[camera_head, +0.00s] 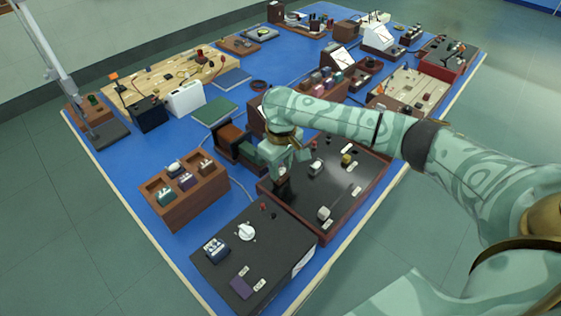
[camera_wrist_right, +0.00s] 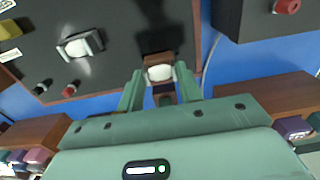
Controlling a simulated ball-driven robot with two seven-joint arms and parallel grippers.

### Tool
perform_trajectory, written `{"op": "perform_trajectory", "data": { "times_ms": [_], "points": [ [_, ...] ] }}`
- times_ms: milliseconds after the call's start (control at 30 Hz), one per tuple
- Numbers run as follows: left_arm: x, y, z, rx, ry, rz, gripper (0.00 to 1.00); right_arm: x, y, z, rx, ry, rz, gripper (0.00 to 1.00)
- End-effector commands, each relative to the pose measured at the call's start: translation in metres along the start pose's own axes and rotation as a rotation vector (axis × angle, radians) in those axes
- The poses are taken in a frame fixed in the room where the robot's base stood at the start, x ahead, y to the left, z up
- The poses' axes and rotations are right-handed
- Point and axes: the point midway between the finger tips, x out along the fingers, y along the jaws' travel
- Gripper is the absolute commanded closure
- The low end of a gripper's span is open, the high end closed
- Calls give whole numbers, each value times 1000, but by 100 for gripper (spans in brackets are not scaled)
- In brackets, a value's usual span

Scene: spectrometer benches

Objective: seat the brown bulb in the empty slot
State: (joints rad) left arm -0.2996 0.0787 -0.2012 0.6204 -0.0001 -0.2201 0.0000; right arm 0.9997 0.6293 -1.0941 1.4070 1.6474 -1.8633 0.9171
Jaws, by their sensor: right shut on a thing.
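My right gripper (camera_head: 281,172) reaches down over the left edge of the dark panel (camera_head: 305,197) with its reddish-brown rim. In the right wrist view, the gripper (camera_wrist_right: 161,88) is shut on the brown bulb (camera_wrist_right: 157,58), a small brown block with a white rounded part, held between the fingertips. The bulb shows over the panel's edge; I cannot tell whether it touches the panel. The empty slot cannot be made out. My left gripper is not in view.
A wooden rack (camera_head: 183,212) with several small bulbs stands left of the panel. A black box (camera_head: 272,262) with a white knob (camera_head: 246,231) stands in front. A dark green book (camera_head: 214,110) lies behind. Blue table shows between them.

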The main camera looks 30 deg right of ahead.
Motion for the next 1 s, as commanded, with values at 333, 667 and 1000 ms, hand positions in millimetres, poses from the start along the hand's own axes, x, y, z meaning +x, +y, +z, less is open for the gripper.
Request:
{"op": "perform_trajectory", "data": {
  "times_ms": [333,667,1000],
  "points": [
    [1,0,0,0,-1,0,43,8,0,0,-1,0,0,87],
    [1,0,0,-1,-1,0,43,8,0,0,-1,0,0,39],
    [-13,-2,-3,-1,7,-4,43,-17,0,0,-1,4,1,39]
  ]
}}
